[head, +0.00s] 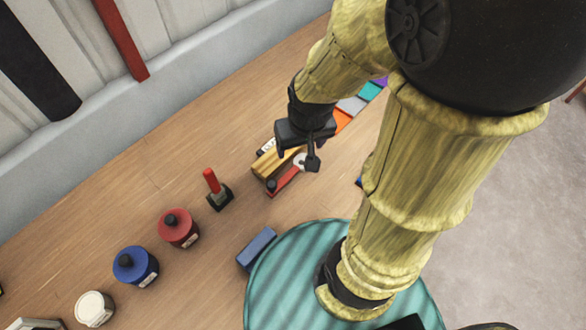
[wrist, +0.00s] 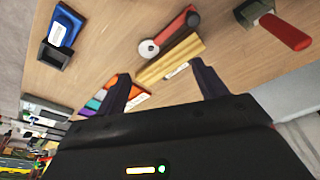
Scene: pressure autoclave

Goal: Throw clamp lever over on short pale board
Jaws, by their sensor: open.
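A short pale yellowish wooden board (head: 266,166) with a white label lies on the bench; it also shows in the wrist view (wrist: 166,68). Along its side lies a red bar (head: 284,182) with a dark knob at one end and a pale round disc at the other; the wrist view shows the bar (wrist: 178,30) and disc (wrist: 148,48). I cannot tell whether the bar is fixed to the board. My gripper (head: 298,156) is open and empty, above the board's disc end. In the wrist view its fingers (wrist: 161,74) stand apart, with the board beyond them.
A red upright handle (head: 211,181) on a dark base stands left of the board. Red (head: 178,228), blue (head: 135,266) and white (head: 95,308) round pots follow. A blue block (head: 257,248) lies beside a striped teal round surface (head: 280,268). Coloured pieces (head: 352,105) lie behind my gripper.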

